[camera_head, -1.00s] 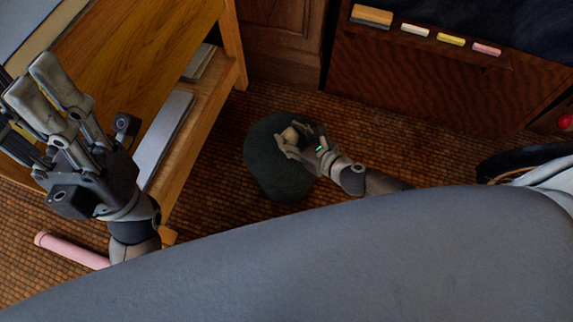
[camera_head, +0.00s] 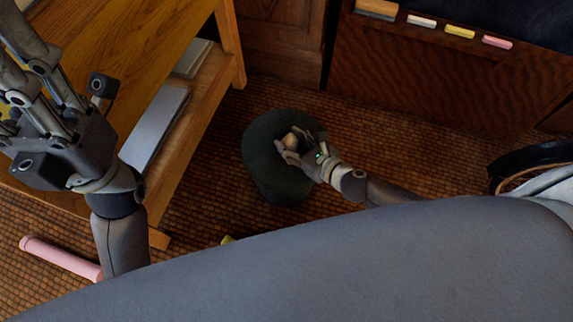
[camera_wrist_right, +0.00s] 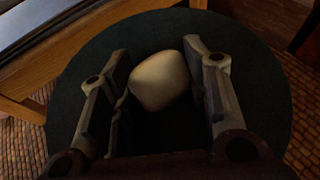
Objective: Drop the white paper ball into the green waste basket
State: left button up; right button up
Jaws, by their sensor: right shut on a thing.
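The off-white paper ball (camera_head: 290,139) is between the fingers of my right gripper (camera_head: 293,143), which is shut on it. In the right wrist view the ball (camera_wrist_right: 160,80) sits between the two fingers. The dark green waste basket (camera_head: 262,165) stands on the floor, and the gripper and ball are over its opening. The basket rim (camera_wrist_right: 262,85) surrounds the ball in the right wrist view. My left gripper (camera_head: 22,62) is at the upper left, in front of the wooden desk, its fingertips partly out of frame; its opening is unclear.
A wooden desk (camera_head: 150,60) with a lower shelf stands left of the basket. A pink tube (camera_head: 60,258) lies on the floor at the lower left. A wooden panel (camera_head: 430,75) with a ledge of colored blocks is at the back right.

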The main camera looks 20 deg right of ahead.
jog(key=o, duration=0.7)
jog(key=shift+o, duration=0.2)
jog(key=v, duration=1.2)
jog(key=shift+f, duration=0.1)
